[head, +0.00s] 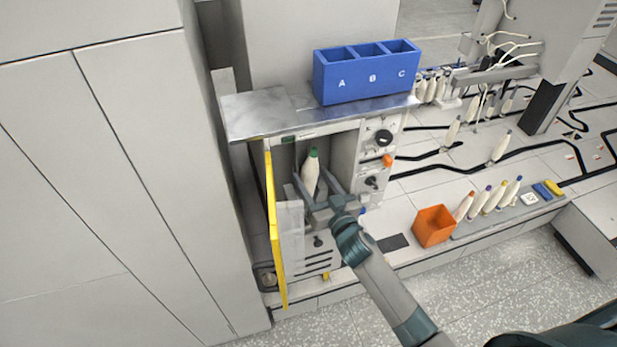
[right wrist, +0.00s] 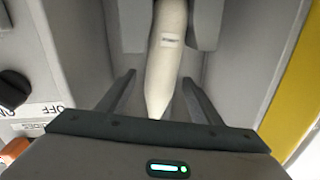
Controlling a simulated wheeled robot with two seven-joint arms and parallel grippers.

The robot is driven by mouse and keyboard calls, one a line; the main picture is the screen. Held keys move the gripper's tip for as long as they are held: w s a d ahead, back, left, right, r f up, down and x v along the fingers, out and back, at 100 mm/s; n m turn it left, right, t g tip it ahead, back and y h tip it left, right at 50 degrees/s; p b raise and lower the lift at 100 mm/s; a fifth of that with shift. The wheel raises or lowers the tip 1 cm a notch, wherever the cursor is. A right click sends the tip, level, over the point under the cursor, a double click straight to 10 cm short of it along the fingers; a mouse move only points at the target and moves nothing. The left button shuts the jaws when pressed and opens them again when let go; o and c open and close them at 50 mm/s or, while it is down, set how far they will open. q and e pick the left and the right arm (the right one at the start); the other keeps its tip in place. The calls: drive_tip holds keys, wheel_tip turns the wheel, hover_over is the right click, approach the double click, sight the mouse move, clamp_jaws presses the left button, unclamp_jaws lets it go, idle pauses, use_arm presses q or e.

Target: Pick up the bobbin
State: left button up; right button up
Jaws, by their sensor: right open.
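A cream bobbin (head: 311,172) with a green top stands upright in an open compartment of the grey machine, below a metal top. My right gripper (head: 318,184) reaches into the compartment from the front, with its fingers open on either side of the bobbin's lower part. In the right wrist view the bobbin (right wrist: 166,65) lies between the two spread fingers of the gripper (right wrist: 160,98), with gaps visible at both sides. The bobbin's far end is cut off in that view. My left gripper is not in view.
A yellow-edged door (head: 275,230) stands open left of the compartment. A blue box (head: 345,88) marked A, B, C sits on the metal top (head: 258,113). An orange bin (head: 434,226) and a tray with several bobbins are to the right.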

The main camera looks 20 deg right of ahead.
drive_tip(key=shift+c, duration=0.7)
drive_tip(key=c, duration=1.1)
drive_tip(key=shift+r, duration=0.1)
